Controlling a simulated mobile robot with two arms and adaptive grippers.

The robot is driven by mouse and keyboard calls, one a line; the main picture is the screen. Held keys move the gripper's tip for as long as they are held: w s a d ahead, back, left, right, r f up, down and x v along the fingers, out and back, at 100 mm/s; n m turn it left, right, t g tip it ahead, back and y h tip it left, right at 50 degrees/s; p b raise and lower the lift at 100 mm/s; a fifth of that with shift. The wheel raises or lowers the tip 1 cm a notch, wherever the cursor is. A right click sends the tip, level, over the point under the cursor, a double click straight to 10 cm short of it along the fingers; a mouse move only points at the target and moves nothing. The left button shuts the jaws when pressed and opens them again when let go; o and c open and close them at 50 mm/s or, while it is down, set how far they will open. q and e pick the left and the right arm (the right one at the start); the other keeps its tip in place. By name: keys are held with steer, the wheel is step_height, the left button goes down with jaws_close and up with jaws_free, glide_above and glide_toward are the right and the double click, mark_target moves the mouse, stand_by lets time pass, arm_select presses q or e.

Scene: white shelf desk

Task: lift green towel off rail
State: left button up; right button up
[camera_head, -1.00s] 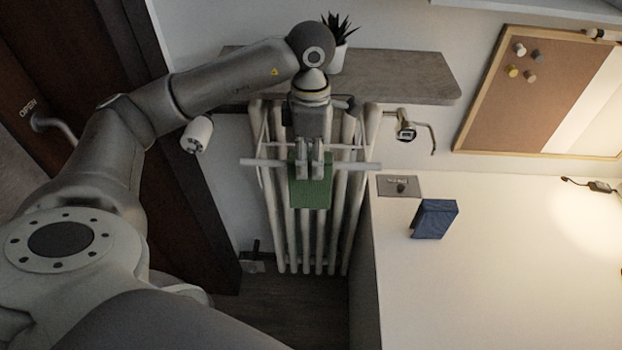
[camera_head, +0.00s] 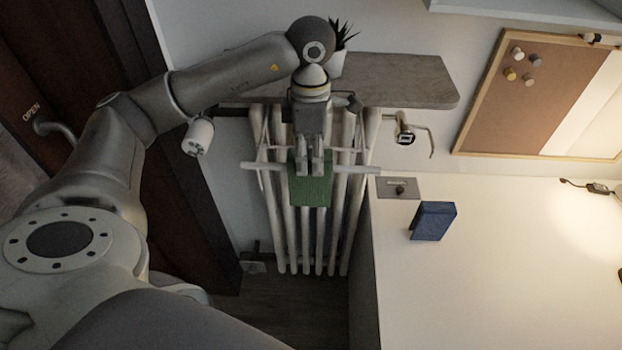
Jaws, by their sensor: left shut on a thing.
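The green towel (camera_head: 311,192) hangs at the white rail (camera_head: 352,170) in front of the radiator. My left gripper (camera_head: 310,170) comes down from above and is shut on the towel's upper part, at about the height of the rail. The gripper covers the top of the towel, so I cannot tell whether the fold still touches the rail. My right gripper is not in view.
The radiator (camera_head: 284,235) stands behind the rail. A grey shelf (camera_head: 400,78) with a potted plant (camera_head: 339,62) is just above and behind my left wrist. The white desk (camera_head: 480,270) with a blue book (camera_head: 433,221) lies to the right.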

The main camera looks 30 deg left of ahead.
arm_select(q)
steer(key=shift+r+p, duration=1.1)
steer(key=shift+r, duration=0.85)
step_height(320, 180, up, 9)
steer(key=p, duration=0.6)
steer(key=shift+r, duration=0.2)
steer(key=s+d, duration=0.6)
steer(key=s, duration=0.5)
steer(key=shift+d+r, duration=0.3)
steer(key=shift+d, duration=0.1)
